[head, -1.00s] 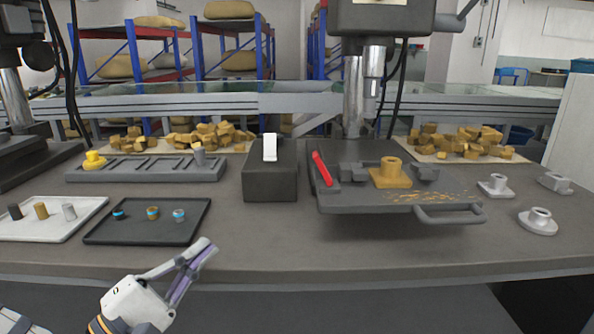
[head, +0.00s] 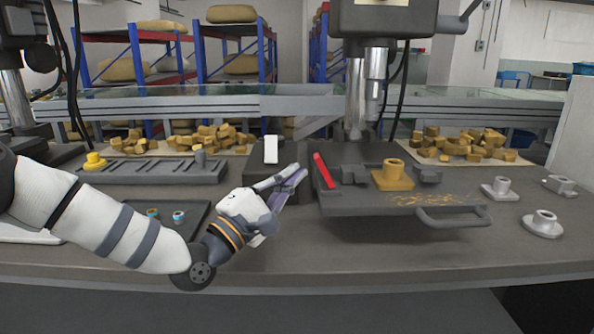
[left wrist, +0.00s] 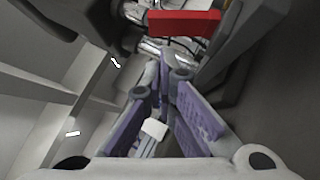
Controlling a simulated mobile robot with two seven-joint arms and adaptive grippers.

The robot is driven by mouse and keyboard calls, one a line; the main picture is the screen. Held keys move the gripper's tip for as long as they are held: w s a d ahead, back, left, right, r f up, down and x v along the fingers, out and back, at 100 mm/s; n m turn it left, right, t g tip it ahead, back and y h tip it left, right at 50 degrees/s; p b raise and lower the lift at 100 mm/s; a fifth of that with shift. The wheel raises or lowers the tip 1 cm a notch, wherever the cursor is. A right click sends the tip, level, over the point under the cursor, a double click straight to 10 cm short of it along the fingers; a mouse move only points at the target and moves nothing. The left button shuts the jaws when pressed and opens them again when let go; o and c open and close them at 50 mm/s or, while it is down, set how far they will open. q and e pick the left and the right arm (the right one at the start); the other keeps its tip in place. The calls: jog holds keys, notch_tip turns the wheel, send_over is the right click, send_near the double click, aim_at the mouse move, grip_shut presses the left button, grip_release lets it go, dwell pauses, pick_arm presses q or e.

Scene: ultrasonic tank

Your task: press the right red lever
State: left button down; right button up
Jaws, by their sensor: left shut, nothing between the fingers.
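The red lever (head: 323,171) stands tilted at the left edge of the drill press's dark table (head: 362,205). In the left wrist view the red lever (left wrist: 183,23) shows as a red bar at the top, beyond the fingertips. My left gripper (head: 302,170) is shut and empty, with its fingertips just left of the lever in the head view. In the left wrist view my left gripper (left wrist: 172,70) shows its purple-padded fingers meeting at the tips. A small gap seems to lie between tips and lever; contact cannot be told. My right gripper is out of view.
A dark box with a white switch (head: 271,149) stands behind my left gripper, partly hidden. A brass flanged part (head: 393,175) sits in the vise right of the lever. A handle (head: 453,217) juts from the table front. Grey flanged parts (head: 543,222) lie at right.

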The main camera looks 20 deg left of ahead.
pick_arm(q)
jog(key=shift+w+d+r, duration=0.2)
jog(key=shift+d+r, duration=0.25)
jog(key=shift+d, duration=0.25)
jog(key=shift+r, duration=0.1)
jog(key=shift+d+r+m+g+p, duration=0.1)
jog(key=shift+r+m+g+p, duration=0.1)
jog(key=shift+m+g+p, duration=0.25)
